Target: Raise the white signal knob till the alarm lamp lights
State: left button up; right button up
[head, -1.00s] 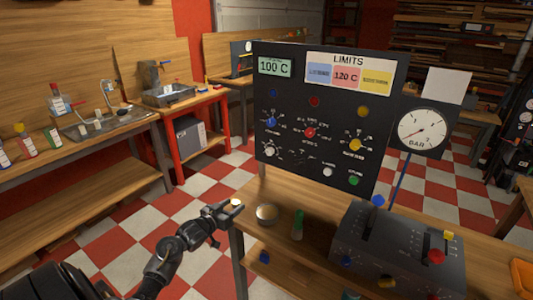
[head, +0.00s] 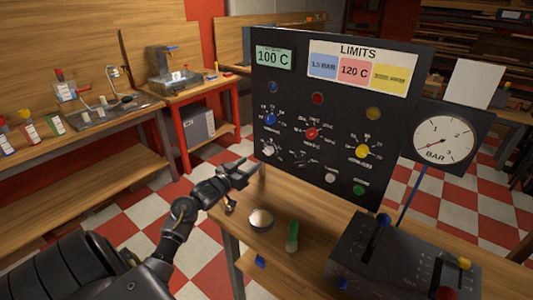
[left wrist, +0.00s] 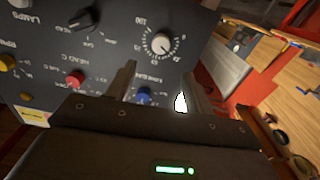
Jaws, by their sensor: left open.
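The white signal knob (head: 268,151) sits at the lower left of the black panel (head: 290,60), inside a ring of scale marks. In the left wrist view the knob (left wrist: 160,43) shows just beyond my fingertips, apart from them, with its numbers upside down. My left gripper (head: 250,169) is open and empty, in front of and below the knob. Its two fingers (left wrist: 160,78) stand apart in the wrist view. The panel's blue (head: 273,87), red (head: 317,98) and amber (head: 373,113) lamps look dark. I cannot read which is the alarm lamp. My right gripper is not in view.
Blue (head: 270,119), red (head: 312,133) and yellow (head: 362,151) knobs sit close by on the panel. A round pale-topped object (head: 261,220) and a green-topped item (head: 292,236) stand on the bench below. A lever box (head: 390,258) stands at right.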

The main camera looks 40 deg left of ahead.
aim_at(267, 152)
pick_arm(q)
jog(key=w+p, duration=0.1)
jog(key=w, duration=0.7)
jog(key=shift+w+a, duration=0.15)
jog(key=shift+w, duration=0.2)
jog(key=shift+w+f, duration=0.1)
jog(key=shift+w, duration=0.25)
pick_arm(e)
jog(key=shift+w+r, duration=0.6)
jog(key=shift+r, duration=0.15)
